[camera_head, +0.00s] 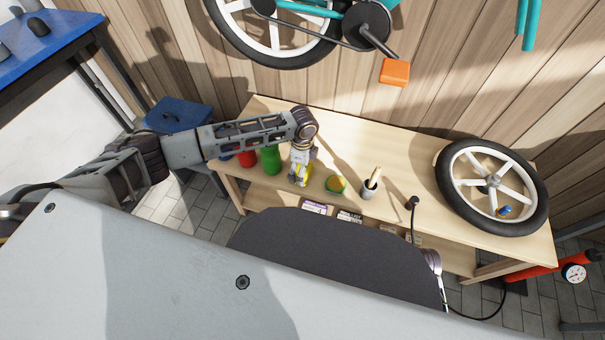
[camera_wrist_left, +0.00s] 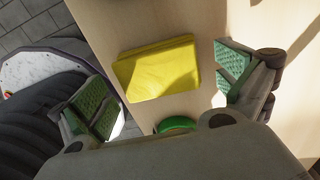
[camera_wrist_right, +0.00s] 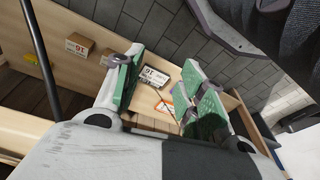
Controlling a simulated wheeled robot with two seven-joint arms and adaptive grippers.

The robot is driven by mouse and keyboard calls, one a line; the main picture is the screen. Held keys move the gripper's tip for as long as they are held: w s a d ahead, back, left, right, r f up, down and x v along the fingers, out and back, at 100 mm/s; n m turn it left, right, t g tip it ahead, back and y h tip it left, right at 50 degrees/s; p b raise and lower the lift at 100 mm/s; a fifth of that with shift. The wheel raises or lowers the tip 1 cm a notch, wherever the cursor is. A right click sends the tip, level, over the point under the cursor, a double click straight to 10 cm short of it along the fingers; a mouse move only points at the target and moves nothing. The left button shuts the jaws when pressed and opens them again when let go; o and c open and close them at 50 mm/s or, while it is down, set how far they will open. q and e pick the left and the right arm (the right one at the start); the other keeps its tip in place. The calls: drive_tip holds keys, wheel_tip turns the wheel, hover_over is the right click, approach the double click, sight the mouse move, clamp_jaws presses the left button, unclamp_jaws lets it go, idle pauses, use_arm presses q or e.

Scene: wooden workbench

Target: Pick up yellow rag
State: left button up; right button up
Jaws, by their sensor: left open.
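The yellow rag (camera_wrist_left: 158,72) lies folded and flat on the wooden bench, between the fingers of my left gripper in the left wrist view. In the head view only a bit of the rag (camera_head: 307,174) shows beside my left gripper (camera_head: 299,178), which hides the rest. My left gripper is open, points down over the rag and holds nothing. My right gripper (camera_wrist_right: 163,92) is open and empty in the right wrist view, with boxes beyond its fingers. In the head view only a small part of the right arm shows at the bench's front edge.
A green and yellow round item (camera_head: 335,184) sits right of the rag. Green (camera_head: 270,160) and red (camera_head: 247,158) cans stand left of it. Small boxes (camera_head: 315,207) lie below the bench top.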

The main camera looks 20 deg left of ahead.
use_arm(q)
drive_tip(key=shift+f, duration=0.7)
drive_tip(key=c, duration=1)
